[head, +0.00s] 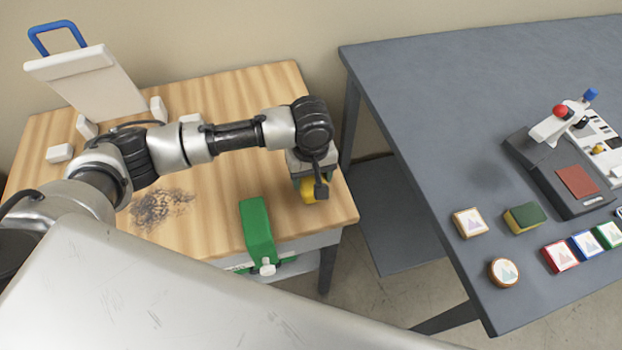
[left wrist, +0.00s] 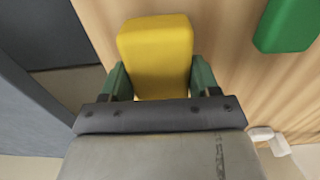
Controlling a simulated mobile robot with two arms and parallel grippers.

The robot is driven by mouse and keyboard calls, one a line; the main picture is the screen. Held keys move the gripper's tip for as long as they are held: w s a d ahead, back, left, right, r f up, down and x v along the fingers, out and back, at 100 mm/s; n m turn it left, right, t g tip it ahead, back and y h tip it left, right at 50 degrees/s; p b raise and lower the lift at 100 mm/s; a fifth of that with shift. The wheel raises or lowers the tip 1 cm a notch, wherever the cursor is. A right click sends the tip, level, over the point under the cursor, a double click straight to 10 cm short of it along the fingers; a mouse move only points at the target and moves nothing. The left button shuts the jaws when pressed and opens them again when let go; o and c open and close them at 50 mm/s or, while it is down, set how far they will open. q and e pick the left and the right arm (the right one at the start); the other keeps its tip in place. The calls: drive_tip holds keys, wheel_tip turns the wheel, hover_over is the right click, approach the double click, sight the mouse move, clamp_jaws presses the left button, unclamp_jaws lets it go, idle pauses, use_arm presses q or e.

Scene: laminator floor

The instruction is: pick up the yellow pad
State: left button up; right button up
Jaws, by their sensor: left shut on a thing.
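The yellow pad (head: 308,190) is at the right end of the wooden table, under my left gripper (head: 308,180). In the left wrist view the yellow pad (left wrist: 156,55) sits between the two green fingers of my left gripper (left wrist: 160,80), which are shut on its sides. The arm and wrist hide part of the pad in the head view. I cannot tell whether the pad touches the table. My right gripper is not in view.
A green block-like tool (head: 257,230) stands at the wooden table's (head: 225,110) front edge, left of the pad. A grey table (head: 440,110) stands to the right across a gap, holding a dark device (head: 540,170), a green-yellow sponge (head: 525,217) and several small picture blocks.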

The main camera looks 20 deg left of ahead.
use_arm(q)
wheel_tip(320, 180, up, 2)
drive_tip(key=shift+r, duration=0.1)
drive_tip(key=s+d+r, duration=0.6)
drive_tip(key=d, duration=0.4)
drive_tip(key=shift+r, duration=0.3)
